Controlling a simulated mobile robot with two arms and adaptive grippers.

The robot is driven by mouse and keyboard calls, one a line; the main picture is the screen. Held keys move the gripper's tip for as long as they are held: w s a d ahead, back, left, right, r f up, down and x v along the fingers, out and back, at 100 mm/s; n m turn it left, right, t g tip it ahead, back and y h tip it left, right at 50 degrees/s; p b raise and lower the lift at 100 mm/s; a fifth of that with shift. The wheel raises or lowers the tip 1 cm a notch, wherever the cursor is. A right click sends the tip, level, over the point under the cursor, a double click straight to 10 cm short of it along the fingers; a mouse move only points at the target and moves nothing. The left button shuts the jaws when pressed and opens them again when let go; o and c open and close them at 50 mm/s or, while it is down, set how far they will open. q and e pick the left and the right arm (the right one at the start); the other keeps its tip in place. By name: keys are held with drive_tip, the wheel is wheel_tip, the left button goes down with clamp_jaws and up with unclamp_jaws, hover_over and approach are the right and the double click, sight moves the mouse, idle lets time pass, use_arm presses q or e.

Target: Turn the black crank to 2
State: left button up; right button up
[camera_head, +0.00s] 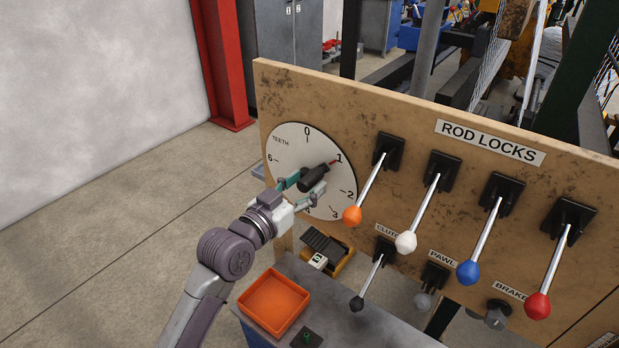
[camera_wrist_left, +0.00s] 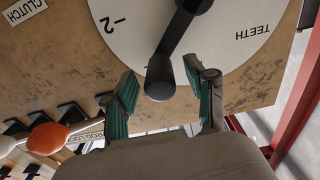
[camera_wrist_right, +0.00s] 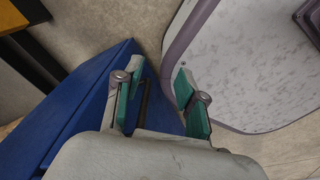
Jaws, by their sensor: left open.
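The black crank (camera_head: 314,178) sits on a round white dial (camera_head: 285,150) marked TEETH, at the left of the wooden panel. Its red tip points at about the 1; the 2 is just below on the dial's right side. My left gripper (camera_head: 302,188) is open at the crank, with its fingers to either side of the handle. In the left wrist view the crank's rounded black end (camera_wrist_left: 160,82) lies between the green-padded fingertips, with gaps on both sides. My right gripper (camera_wrist_right: 157,85) is open and empty, and shows only in the right wrist view.
Rod-lock levers with orange (camera_head: 352,215), white (camera_head: 406,242), blue (camera_head: 468,272) and red (camera_head: 538,306) knobs stick out right of the dial. A clutch lever (camera_head: 357,303) hangs below. An orange tray (camera_head: 274,302) sits on the bench. A blue surface (camera_wrist_right: 95,100) lies beside my right gripper.

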use_arm(q)
drive_tip(key=shift+x, duration=0.85)
drive_tip(key=shift+c, duration=0.4)
clamp_jaws()
